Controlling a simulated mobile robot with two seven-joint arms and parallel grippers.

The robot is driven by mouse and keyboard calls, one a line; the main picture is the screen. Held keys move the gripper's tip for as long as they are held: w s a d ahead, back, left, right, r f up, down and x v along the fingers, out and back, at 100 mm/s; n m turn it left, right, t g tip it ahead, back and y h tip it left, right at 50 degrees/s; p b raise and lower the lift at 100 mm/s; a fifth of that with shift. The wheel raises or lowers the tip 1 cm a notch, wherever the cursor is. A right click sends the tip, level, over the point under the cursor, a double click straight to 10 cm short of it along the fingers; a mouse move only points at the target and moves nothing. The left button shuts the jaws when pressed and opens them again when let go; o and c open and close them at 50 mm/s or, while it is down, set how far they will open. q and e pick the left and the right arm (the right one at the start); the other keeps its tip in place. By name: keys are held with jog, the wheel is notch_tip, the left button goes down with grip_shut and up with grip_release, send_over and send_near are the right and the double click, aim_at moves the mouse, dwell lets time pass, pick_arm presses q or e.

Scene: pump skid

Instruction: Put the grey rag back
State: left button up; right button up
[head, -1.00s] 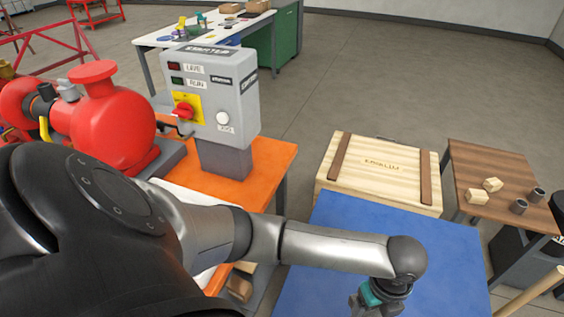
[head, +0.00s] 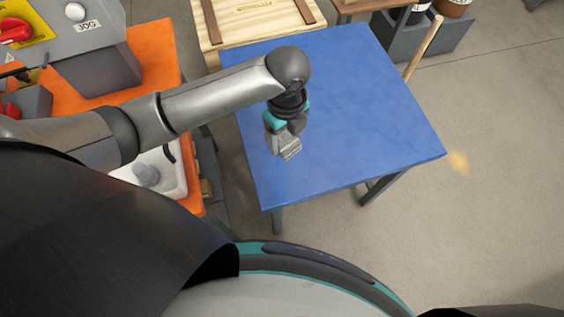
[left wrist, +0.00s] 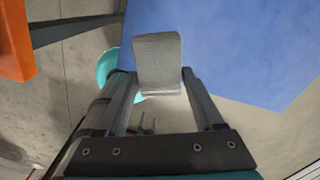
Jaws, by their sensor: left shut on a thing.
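The grey rag (head: 289,149) is a small folded grey cloth. My left gripper (head: 284,134) is shut on it and points down, with the rag hanging at its tips. In the head view the rag shows against the left part of the blue table top (head: 350,110); its height above it is hard to tell. In the left wrist view the rag (left wrist: 158,60) sits between the two fingertips (left wrist: 158,82), with the blue table's edge and the floor behind it. My right gripper is not in view.
The blue table top looks bare. An orange bench (head: 130,85) stands at the left, with a white tray (head: 175,178) holding a grey object (head: 145,173). A wooden crate (head: 255,22) stands beyond the table. A wooden handle (head: 424,46) leans near its far right.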

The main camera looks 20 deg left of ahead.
pick_arm(q)
jog(key=b, duration=0.3)
send_over(285, 170)
notch_tip(285, 170, down, 10)
jog(key=shift+f, duration=0.15)
jog(key=shift+f+b, duration=0.5)
jog(key=shift+f, duration=1.6)
jog(key=shift+f, duration=0.2)
jog(key=o, duration=1.3)
jog(key=shift+r, duration=0.1)
notch_tip(285, 170, up, 12)
jog(key=p, duration=0.3)
jog(key=shift+r+p, duration=0.15)
jog(key=shift+p, duration=0.25)
